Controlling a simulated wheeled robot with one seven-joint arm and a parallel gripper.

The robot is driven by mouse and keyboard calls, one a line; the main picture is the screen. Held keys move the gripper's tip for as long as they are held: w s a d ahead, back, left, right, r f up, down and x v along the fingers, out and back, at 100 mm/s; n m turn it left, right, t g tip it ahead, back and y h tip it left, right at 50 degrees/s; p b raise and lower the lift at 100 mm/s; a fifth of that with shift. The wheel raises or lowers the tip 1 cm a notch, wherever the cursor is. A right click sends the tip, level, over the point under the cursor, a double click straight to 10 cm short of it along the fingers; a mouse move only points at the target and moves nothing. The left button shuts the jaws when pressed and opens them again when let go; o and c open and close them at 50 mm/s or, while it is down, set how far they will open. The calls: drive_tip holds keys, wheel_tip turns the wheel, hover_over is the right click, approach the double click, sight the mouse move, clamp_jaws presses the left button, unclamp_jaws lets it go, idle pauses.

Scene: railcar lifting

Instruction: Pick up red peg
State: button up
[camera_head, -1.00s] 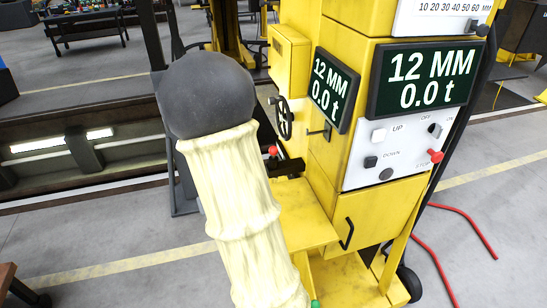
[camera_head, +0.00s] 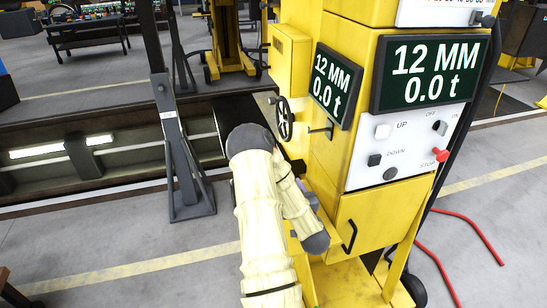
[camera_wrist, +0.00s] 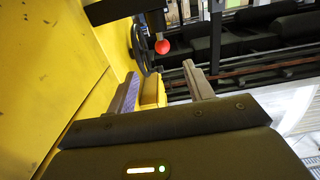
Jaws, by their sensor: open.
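The red peg shows in the wrist view as a round red knob (camera_wrist: 162,46) below a dark bracket (camera_wrist: 112,9). My gripper (camera_wrist: 160,70) is open, with its two grey fingers apart and nothing held between them. The red knob appears ahead of the fingertips, between their lines, and apart from them. In the head view my sleeved arm covers the peg, and most of my gripper is hidden there too.
The yellow lifting jack (camera_head: 370,220) stands close to my arm, with a control panel (camera_head: 403,143) and a handwheel (camera_head: 284,119). In the wrist view its yellow wall (camera_wrist: 45,60) lies left of my fingers. A grey stand (camera_head: 185,165) stands left of my arm.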

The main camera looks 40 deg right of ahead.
drive_tip(key=shift+w, duration=0.1)
drive_tip(key=p+x, duration=0.3)
drive_tip(key=x, duration=0.9)
drive_tip(key=shift+p+x, duration=1.05)
drive_tip(key=shift+x, duration=1.6)
drive_tip(key=shift+a, duration=0.1)
drive_tip(key=shift+c, duration=0.2)
drive_tip(key=c, duration=1.1)
